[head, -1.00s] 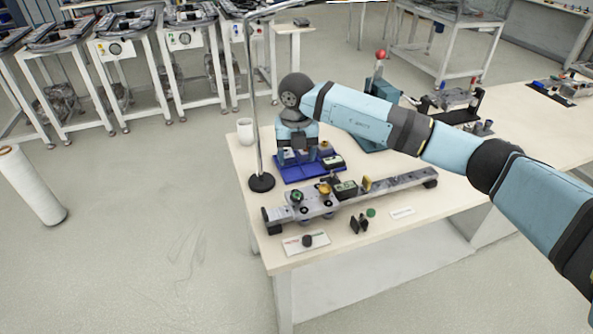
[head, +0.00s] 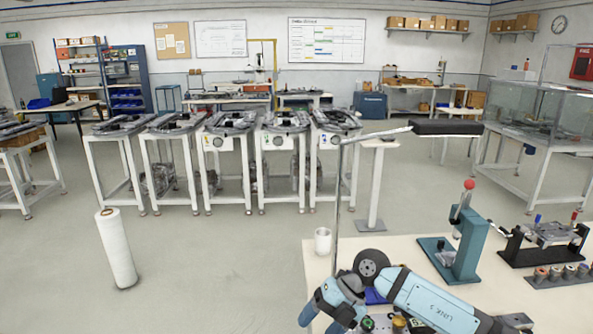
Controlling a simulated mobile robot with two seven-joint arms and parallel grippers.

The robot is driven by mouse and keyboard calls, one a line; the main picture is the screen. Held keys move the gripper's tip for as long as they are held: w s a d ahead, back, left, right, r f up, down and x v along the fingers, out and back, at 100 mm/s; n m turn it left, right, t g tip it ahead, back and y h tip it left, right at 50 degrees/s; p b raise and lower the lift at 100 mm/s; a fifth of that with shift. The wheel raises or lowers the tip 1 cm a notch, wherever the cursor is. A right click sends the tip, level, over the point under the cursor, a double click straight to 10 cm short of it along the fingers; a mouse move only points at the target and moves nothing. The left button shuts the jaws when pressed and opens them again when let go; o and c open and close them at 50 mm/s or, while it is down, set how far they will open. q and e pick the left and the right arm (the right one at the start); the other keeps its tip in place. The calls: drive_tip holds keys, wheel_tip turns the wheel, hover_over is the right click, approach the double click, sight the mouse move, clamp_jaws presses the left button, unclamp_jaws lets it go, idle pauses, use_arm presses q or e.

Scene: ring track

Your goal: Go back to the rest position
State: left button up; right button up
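My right arm comes in from the lower right over the near table (head: 403,258). Its wrist bends down at the bottom of the picture, near the table's left edge. The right gripper end (head: 340,312) is at the bottom edge, and its fingers cannot be made out. I cannot tell whether it holds anything. My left arm and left gripper are not in view.
A thin lamp pole (head: 337,200) with a dark head (head: 446,128) stands beside the wrist. A white cup (head: 322,241), a teal press (head: 462,245) and a fixture (head: 548,240) stand on the table. A white roll (head: 116,248) stands on the floor, left. Open floor lies between.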

drive_tip(key=s+a+r+m+t+y+p, duration=0.3)
drive_tip(key=s+a+r+m+t+y, duration=0.35)
drive_tip(key=y, duration=0.55)
drive_tip(key=s+d+f+m+t+h+p, duration=0.2)
drive_tip(key=d+f+m+t+h, duration=0.3)
drive_tip(key=m, duration=0.4)
drive_tip(key=s+d+f+m+t+h+p, duration=0.1)
drive_tip(key=s+d+f+m+t+h, duration=0.2)
drive_tip(key=d+m+t+h, duration=0.45)
drive_tip(key=s+d+f+m+g+h+p, duration=0.1)
drive_tip(key=s+d+f+m+g+h, duration=0.1)
drive_tip(key=s+d+f+m, duration=0.2)
drive_tip(key=s+d+f+m+g+h+p, duration=0.1)
drive_tip(key=s+f+m, duration=0.4)
drive_tip(key=s, duration=0.5)
wheel_tip(320, 180, down, 2)
drive_tip(key=d+g+h, duration=0.1)
drive_tip(key=d+g, duration=0.1)
drive_tip(key=shift+s+d+f+m, duration=0.15)
drive_tip(key=shift+s+d+m, duration=0.05)
drive_tip(key=shift+d+m, duration=0.2)
